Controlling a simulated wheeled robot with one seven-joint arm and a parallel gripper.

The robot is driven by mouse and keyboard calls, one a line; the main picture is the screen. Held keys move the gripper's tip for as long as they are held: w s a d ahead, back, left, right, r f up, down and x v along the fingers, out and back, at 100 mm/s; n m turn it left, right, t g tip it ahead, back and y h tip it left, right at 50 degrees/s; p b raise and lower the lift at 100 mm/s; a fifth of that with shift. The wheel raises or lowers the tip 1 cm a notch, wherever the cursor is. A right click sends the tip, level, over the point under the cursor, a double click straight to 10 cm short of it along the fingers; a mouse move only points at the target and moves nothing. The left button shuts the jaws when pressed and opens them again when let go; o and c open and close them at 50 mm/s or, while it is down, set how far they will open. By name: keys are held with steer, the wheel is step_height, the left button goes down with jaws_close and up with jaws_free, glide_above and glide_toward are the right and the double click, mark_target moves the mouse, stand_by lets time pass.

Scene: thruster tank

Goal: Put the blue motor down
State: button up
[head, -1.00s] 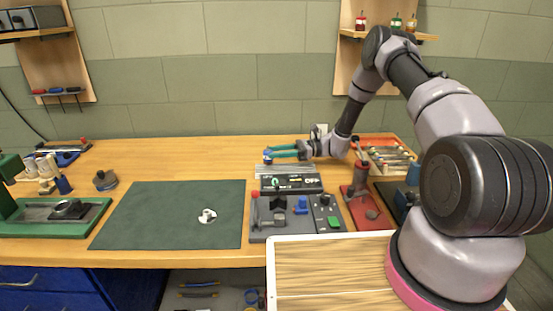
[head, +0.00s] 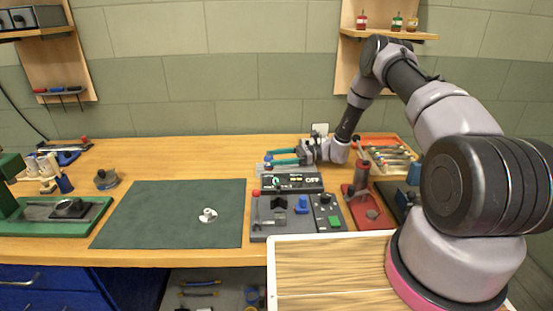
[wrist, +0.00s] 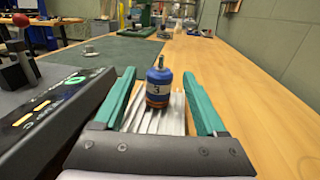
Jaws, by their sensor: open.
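The blue motor (wrist: 158,86) is a short blue cylinder with a dark orange-brown lower band, a marking on its side and a thin shaft on top. In the wrist view it stands upright on a ribbed silver metal plate (wrist: 172,122). My gripper (wrist: 159,75) has its two teal fingers spread, one on each side of the motor, with visible gaps. In the head view my gripper (head: 269,157) reaches left, low behind the black control unit (head: 292,183).
The control unit's display reads OFF. A grey panel (head: 264,232) with a red-topped lever is in front. A dark green mat (head: 150,220) with a small white part (head: 208,215) lies left. A red press (head: 360,190) and an orange tool tray (head: 388,142) are right. Wood behind the plate is clear.

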steer(key=d, duration=0.5)
steer(key=w+d, duration=0.1)
steer(key=d, duration=0.1)
steer(key=shift+w+d+r, duration=0.1)
steer(key=shift+d+r, duration=0.05)
steer(key=shift+d, duration=0.05)
steer(key=s+d+r+n+h, duration=0.1)
steer(key=s+r+n+h, duration=0.2)
steer(key=r, duration=0.5)
steer(key=s+d+r+n+h, duration=0.1)
steer(key=s+r+n+h, duration=0.15)
steer(key=r, duration=0.65)
steer(key=s+d+r+n+h, duration=0.2)
steer(key=s+r+h, duration=0.1)
steer(key=r, duration=0.5)
steer(key=s+d+r+n+t+h, duration=0.2)
steer(key=s+r, duration=0.5)
steer(key=s, duration=0.4)
steer(key=s+d+r+n+t+h, duration=0.2)
steer(key=s+d+r+t+h, duration=0.3)
steer(key=s, duration=0.5)
step_height(320, 180, up, 4)
steer(key=d+t, duration=0.2)
steer(key=t, duration=0.1)
steer(key=shift+s+d+f, duration=0.2)
steer(key=shift+s+d, duration=0.1)
steer(key=shift+s, duration=0.05)
steer(key=shift+n, duration=0.25)
